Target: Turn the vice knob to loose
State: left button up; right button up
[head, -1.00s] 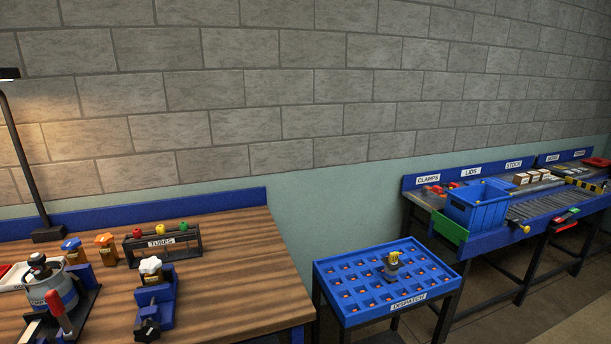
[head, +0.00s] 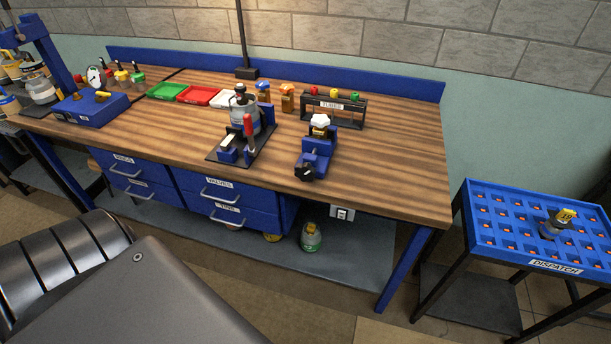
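A small blue vice (head: 316,150) stands near the front edge of the wooden bench, right of the middle. Its black knob (head: 304,172) faces the bench's front edge. A bottle with a white lobed cap (head: 320,121) stands upright at the vice, seemingly between its jaws. I cannot tell from here whether the knob is tight or loose. Neither of my grippers is in view. A dark grey part at the lower left seems to be my own body.
Left of the vice is a black-based fixture with a grey container (head: 243,115) and red handle. Drawers (head: 232,200) sit below the bench. A blue DISPATCH tray (head: 528,258) stands right; floor is free in front.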

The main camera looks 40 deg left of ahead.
aim_at(304, 171)
jog(key=z, duration=1.7)
jog(key=i, duration=1)
jog(key=u, duration=3.55)
